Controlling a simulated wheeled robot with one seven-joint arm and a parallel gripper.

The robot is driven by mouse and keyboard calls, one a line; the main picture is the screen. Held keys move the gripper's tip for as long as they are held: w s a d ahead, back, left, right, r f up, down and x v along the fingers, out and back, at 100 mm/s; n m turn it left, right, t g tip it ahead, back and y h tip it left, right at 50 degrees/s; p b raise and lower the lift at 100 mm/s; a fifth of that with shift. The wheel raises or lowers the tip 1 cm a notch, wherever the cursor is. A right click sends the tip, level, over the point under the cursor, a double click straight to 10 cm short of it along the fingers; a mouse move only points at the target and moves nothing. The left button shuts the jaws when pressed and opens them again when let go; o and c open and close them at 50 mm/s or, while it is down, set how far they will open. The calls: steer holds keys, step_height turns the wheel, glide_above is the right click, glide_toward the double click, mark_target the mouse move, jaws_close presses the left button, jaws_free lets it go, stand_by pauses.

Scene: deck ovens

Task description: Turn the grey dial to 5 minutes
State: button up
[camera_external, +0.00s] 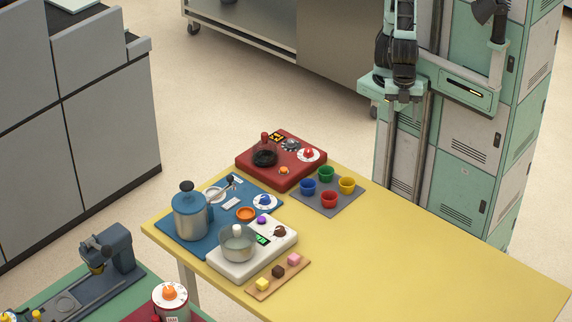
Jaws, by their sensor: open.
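The red unit (268,171) stands at the table's far left corner. A grey dial (291,144) sits near its back edge; its pointer and marks are too small to read. A red knob on a white round scale (309,154) is to the right of it, and an orange knob (284,170) is in front. My gripper (403,98) is open and empty, pointing down. In the picture it is up and to the right of the red unit, well apart from the grey dial.
A dark-filled glass vessel (264,154) stands on the red unit. Coloured cups (326,173) stand on a grey mat beside it. A blue unit with a steel pot (190,215) and a white unit (274,261) are nearer. The yellow table's (430,260) right side is clear.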

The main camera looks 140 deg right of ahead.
steer(key=w+d+f+m, duration=0.2)
steer(key=w+d+m, duration=0.2)
steer(key=w+d, duration=0.4)
steer(key=m+b, duration=0.2)
steer(key=m, duration=0.5)
glide_above(291, 140)
step_height(291, 140, down, 5)
steer(key=shift+h, duration=0.4)
step_height(291, 140, down, 17)
steer(key=shift+a+f, duration=0.1)
steer(key=shift+f, duration=0.05)
steer(key=shift+c, duration=0.3)
steer(key=c, duration=0.9)
